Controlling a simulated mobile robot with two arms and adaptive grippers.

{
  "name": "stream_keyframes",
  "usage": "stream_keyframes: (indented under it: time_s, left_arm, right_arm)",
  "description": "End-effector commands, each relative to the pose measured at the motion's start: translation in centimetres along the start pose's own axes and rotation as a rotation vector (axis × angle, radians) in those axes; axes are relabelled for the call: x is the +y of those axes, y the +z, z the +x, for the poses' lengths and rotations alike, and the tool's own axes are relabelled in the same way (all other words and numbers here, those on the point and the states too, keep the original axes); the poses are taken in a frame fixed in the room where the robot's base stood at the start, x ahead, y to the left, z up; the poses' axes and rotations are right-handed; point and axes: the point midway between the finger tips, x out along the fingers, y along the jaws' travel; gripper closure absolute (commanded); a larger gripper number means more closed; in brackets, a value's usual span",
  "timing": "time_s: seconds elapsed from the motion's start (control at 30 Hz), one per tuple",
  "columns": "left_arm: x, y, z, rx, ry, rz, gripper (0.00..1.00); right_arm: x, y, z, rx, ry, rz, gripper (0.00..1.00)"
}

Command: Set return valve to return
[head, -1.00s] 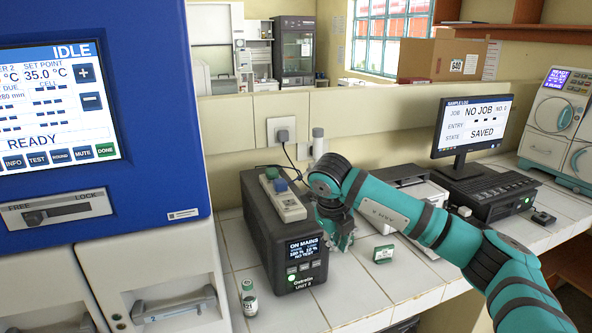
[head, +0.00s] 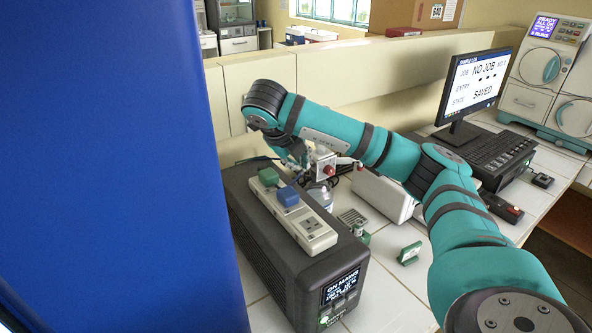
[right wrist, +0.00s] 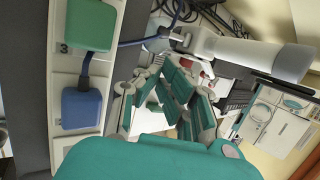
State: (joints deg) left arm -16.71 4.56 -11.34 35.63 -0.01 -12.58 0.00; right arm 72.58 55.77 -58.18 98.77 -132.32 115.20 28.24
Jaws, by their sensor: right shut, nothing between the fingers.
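A small pale valve-like fitting with a red knob and a red lever (head: 328,168) stands behind the black power unit in the head view. I take it for the return valve, but its setting is too small to read. My right gripper (head: 300,160) is shut and empty, just left of the fitting; whether they touch I cannot tell. In the right wrist view the teal-padded fingers (right wrist: 178,98) are close to a white cylinder (right wrist: 245,48), and a bit of red shows behind them. My left gripper is not in view.
The black power unit (head: 262,235) carries a power strip (head: 312,232) with green and blue plugs. A large blue cabinet (head: 110,170) fills the left. A small green-and-white box (head: 409,253), a printer-like box (head: 380,195) and a monitor (head: 475,85) stand to the right.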

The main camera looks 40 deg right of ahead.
Motion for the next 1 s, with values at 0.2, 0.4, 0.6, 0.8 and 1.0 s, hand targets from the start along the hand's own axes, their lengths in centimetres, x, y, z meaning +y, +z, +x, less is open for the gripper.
stream_keyframes:
  time_s: [0.2,0.4,0.6,0.8,1.0]
  left_arm:
    - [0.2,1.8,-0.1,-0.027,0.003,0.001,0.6]
    - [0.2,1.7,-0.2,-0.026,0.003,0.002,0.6]
    - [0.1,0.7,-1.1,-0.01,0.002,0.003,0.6]
    - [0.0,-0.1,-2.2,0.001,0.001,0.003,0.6]
    - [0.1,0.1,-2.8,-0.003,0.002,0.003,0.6]
  right_arm:
    - [0.0,0.0,0.0,0.0,0.001,0.0,1.0]
    - [0.0,0.0,0.5,0.002,0.001,0.0,1.0]
    - [-0.1,-0.1,3.4,0.007,0.0,0.0,1.0]
    - [-0.1,-0.1,7.0,0.006,0.0,0.0,1.0]
    - [0.0,0.0,9.4,0.003,0.001,-0.001,1.0]
